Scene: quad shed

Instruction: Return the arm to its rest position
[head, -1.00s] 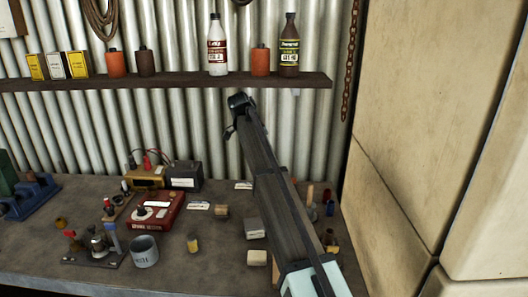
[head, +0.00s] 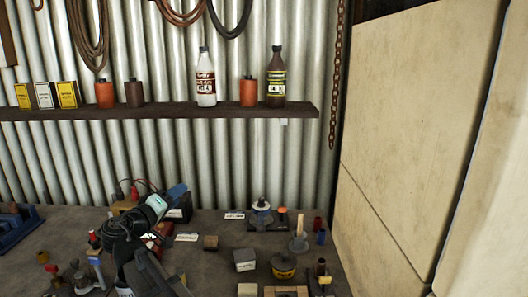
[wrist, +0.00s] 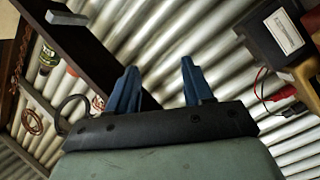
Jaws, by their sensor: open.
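My gripper (head: 177,191) is at the end of my dark arm, low and left of centre in the head view, in front of the black box on the bench. In the wrist view my gripper (wrist: 160,82) shows two blue fingers spread apart with nothing between them. Corrugated wall shows behind the gap. My arm hides part of the bench, including most of the red meter and the grey cup.
A shelf (head: 150,113) holds bottles, cans and small boxes. The black box (wrist: 284,38) with red clips is right of the fingers in the wrist view. Small parts crowd the bench (head: 215,270). A pale cabinet (head: 410,130) stands on the right.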

